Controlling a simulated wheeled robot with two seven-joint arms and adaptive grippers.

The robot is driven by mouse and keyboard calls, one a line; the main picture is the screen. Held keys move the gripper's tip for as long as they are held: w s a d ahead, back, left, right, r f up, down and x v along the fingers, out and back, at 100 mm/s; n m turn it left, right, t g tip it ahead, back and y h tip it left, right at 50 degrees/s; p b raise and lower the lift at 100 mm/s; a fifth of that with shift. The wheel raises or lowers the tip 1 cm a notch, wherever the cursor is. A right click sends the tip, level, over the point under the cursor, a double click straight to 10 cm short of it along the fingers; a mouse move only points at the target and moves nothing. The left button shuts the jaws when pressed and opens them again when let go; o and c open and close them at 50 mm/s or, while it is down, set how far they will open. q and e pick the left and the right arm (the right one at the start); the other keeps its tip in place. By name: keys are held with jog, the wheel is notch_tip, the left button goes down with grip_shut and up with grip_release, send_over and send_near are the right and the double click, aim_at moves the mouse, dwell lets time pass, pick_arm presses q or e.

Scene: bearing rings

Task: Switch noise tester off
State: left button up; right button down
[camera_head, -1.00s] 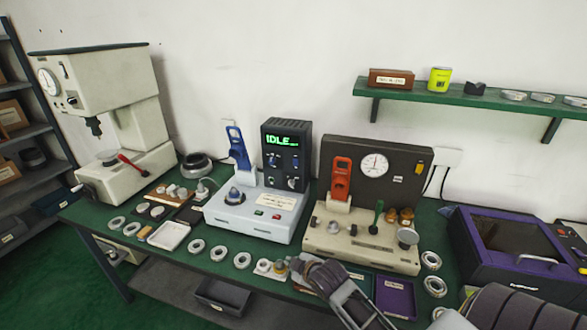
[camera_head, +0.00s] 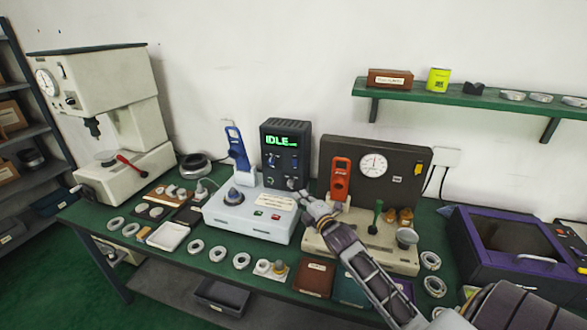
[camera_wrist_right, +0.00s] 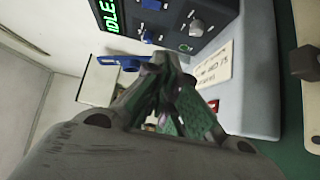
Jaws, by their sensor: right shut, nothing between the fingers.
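The noise tester has a pale base (camera_head: 238,222), a blue lever clamp (camera_head: 237,149) and a dark control box (camera_head: 285,139) with a green display (camera_head: 282,141) reading IDLE. Its panel holds blue switches and a grey knob (camera_wrist_right: 197,27), seen close in the right wrist view. A green button (camera_head: 260,213) and a red button (camera_head: 276,217) sit on the base front. My right gripper (camera_head: 304,196) is shut and empty, at the tester's right end, just below and right of the control box. In the wrist view its fingertips (camera_wrist_right: 168,72) overlap the lower panel; contact cannot be told. My left gripper is not in view.
A beige gauge fixture (camera_head: 384,251) with a red clamp (camera_head: 340,178) stands right of the tester, partly behind my right arm. Bearing rings (camera_head: 218,254) and a white tray (camera_head: 168,237) lie along the front. A purple-trimmed machine (camera_head: 505,255) stands at the right.

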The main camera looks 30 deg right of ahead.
jog(key=shift+w+d+r+n+t, duration=0.25)
jog(key=shift+d+r+n, duration=0.15)
jog(key=shift+r, duration=0.25)
jog(key=shift+w+d+r+n+t, duration=0.15)
jog(key=shift+d+r+n+t, duration=0.15)
jog(key=shift+r, duration=0.3)
jog(key=shift+w, duration=0.15)
jog(key=p, duration=0.1)
send_near(295, 163)
jog(key=shift+w+a+r, duration=0.55)
jog(key=shift+w+a, duration=1.5)
jog(key=shift+a, duration=0.35)
jog(key=shift+w+d+r+p, duration=0.2)
jog(key=shift+w+d+p, duration=0.35)
jog(key=shift+w+d, duration=0.9)
jog(key=shift+s, duration=0.1)
